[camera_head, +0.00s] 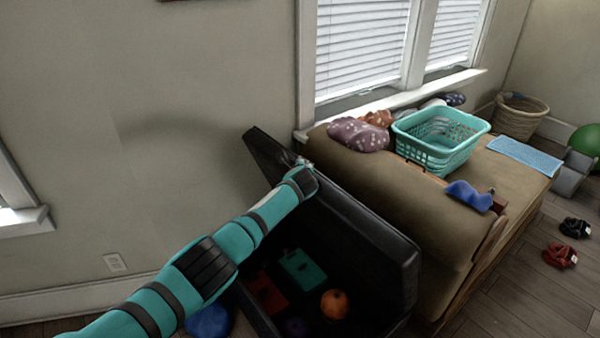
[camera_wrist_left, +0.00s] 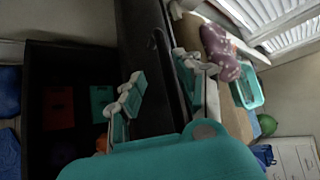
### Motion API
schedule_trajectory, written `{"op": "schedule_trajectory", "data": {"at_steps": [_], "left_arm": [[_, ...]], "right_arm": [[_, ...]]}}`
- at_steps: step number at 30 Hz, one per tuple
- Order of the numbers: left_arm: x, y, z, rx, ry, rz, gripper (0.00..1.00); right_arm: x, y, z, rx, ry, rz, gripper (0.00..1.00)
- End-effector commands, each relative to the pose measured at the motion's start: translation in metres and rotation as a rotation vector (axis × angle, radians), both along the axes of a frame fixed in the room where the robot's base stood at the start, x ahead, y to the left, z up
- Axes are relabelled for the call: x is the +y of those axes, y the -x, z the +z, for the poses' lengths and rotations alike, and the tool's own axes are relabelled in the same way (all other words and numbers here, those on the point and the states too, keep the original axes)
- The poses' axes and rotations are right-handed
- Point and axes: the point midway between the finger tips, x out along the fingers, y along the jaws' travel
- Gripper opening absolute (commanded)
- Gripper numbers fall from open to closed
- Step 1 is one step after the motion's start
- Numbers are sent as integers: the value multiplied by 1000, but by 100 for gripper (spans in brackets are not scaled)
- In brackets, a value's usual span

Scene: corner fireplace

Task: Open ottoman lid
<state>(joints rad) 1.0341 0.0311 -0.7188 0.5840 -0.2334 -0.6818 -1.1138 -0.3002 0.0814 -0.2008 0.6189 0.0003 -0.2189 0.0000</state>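The black ottoman (camera_head: 372,232) stands open beside the sofa, its inside exposed. My right gripper is in neither view.
Inside the ottoman lie a green box (camera_head: 303,268), a red box (camera_head: 267,293) and an orange round thing (camera_head: 334,304). A blue ball (camera_head: 208,320) is on the floor at its left. The sofa (camera_head: 400,200) borders its right, holding a teal basket (camera_head: 440,140).

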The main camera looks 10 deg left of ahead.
Motion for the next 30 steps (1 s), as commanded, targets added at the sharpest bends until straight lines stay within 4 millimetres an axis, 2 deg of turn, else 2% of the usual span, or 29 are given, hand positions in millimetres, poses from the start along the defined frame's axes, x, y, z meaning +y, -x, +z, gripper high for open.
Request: {"op": "schedule_trajectory", "data": {"at_steps": [5, 11, 30], "left_arm": [[-1, 4, 3, -2, 1, 0, 34], [-5, 20, 10, -2, 0, -1, 34], [-23, 95, 52, -1, 0, -3, 34]], "right_arm": [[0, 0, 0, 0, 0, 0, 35], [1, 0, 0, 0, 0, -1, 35], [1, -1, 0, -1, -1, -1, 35]]}}
